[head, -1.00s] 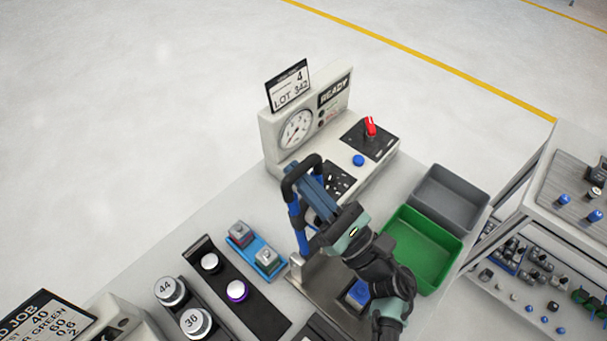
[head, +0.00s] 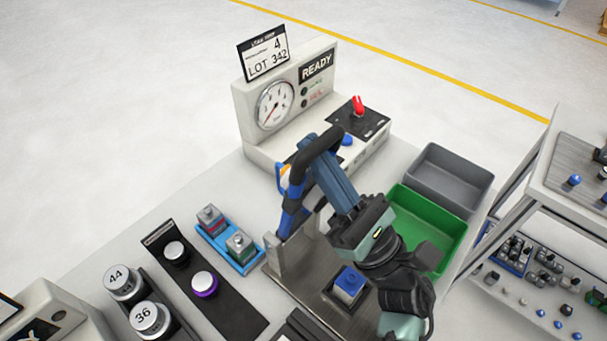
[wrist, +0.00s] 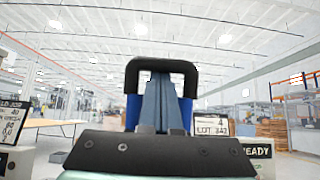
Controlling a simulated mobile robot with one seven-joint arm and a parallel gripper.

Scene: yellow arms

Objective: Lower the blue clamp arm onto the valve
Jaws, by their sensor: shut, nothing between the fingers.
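The blue clamp arm (head: 289,222) with its black looped handle (head: 322,141) stands raised above a metal fixture plate (head: 325,258), leaning to the right in the head view. The valve (head: 349,284), a block with a blue top, sits on this plate below my gripper. My gripper (head: 318,158) is shut with nothing between its fingers. Its blue fingers reach up to the handle and appear within its loop; contact is unclear. The wrist view shows the fingers (wrist: 160,85) framed by the black handle (wrist: 160,64), with blue bars on both sides.
A gauge box (head: 276,104) with a READY sign and red switch (head: 358,106) stands behind. Green (head: 447,214) and grey (head: 452,177) bins lie right. A blue tray (head: 247,263) with two blocks and a black strip (head: 232,307) with knobs lie left.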

